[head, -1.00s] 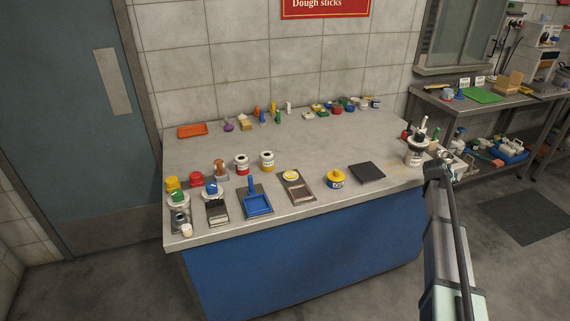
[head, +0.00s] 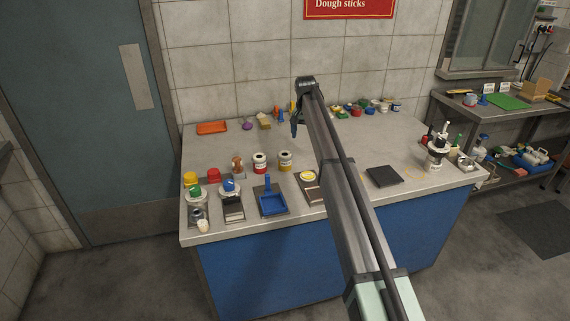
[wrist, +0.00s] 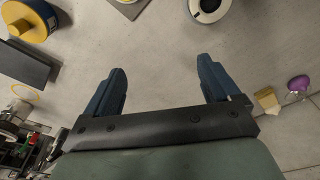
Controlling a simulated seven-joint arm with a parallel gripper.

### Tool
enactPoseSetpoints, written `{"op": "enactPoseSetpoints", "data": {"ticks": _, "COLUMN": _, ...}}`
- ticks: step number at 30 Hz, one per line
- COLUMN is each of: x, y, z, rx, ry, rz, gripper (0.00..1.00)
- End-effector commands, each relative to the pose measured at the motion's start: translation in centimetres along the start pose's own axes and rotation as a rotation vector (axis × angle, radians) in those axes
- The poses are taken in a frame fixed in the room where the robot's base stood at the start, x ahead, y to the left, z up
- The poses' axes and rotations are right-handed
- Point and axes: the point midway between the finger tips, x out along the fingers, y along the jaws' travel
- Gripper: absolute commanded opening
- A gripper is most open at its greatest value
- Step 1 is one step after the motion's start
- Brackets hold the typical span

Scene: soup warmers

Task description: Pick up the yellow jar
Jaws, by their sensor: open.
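The yellow jar (wrist: 30,20), with a blue band around its side, stands at the upper left of the wrist view, partly cut off by the frame edge. In the head view my arm hides it. My gripper (head: 295,130) is over the back middle of the counter in the head view, fingers pointing down. In the wrist view my gripper (wrist: 160,75) is open and its two blue fingers have only bare counter between them. The jar is well to the left of the fingers, apart from them.
A dark square pad (head: 385,176) lies on the counter's right part. Small items line the back.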

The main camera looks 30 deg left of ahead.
Motion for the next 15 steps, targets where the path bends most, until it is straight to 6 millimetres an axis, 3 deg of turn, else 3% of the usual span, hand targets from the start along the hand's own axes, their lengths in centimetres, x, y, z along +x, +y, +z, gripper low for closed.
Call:
{"op": "enactPoseSetpoints", "data": {"ticks": 1, "x": -0.6, "y": -2.6, "z": 0.7, "rx": -0.025, "ry": -0.035, "rz": -0.005, "gripper": 0.89}}
{"op": "enactPoseSetpoints", "data": {"ticks": 6, "x": -1.7, "y": -6.7, "z": 3.1, "rx": -0.074, "ry": -0.115, "rz": -0.014, "gripper": 0.89}}
{"op": "enactPoseSetpoints", "data": {"ticks": 11, "x": -1.5, "y": -7.6, "z": 3.9, "rx": -0.087, "ry": -0.135, "rz": -0.014, "gripper": 0.89}}
{"op": "enactPoseSetpoints", "data": {"ticks": 15, "x": -0.1, "y": -7.5, "z": 4.1, "rx": -0.086, "ry": -0.135, "rz": -0.014, "gripper": 0.89}}
